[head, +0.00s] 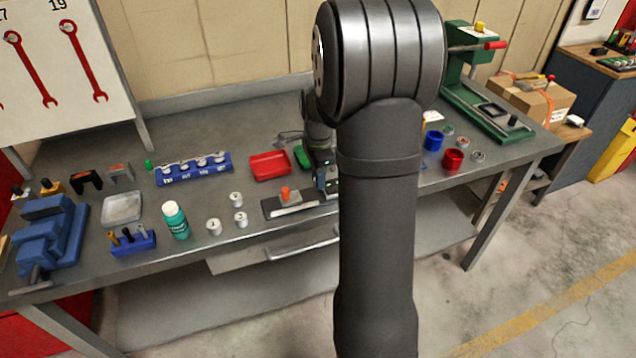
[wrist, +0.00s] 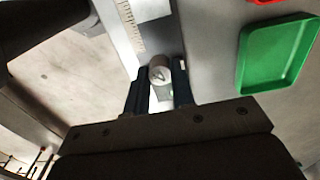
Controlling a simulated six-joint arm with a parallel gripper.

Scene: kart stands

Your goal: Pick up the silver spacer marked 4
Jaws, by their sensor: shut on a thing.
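A small silver spacer (wrist: 160,70) shows end-on in the wrist view, with a dark mark on its face that I cannot read for sure. My gripper (wrist: 157,86) is shut on it, one dark finger on each side. In the head view my gripper (head: 328,188) is low over the bench, mostly hidden behind my arm, and the held spacer cannot be made out. Several other small pale spacers stand left of it, including a rear one (head: 236,199), a middle one (head: 240,219) and a front one (head: 214,227).
A plate with an orange knob (head: 285,194) lies just left of my gripper. A red tray (head: 270,166) and a green tray (wrist: 278,54) are close by. A blue rack (head: 195,170), green bottle (head: 175,220) and blue vise (head: 45,240) stand farther left.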

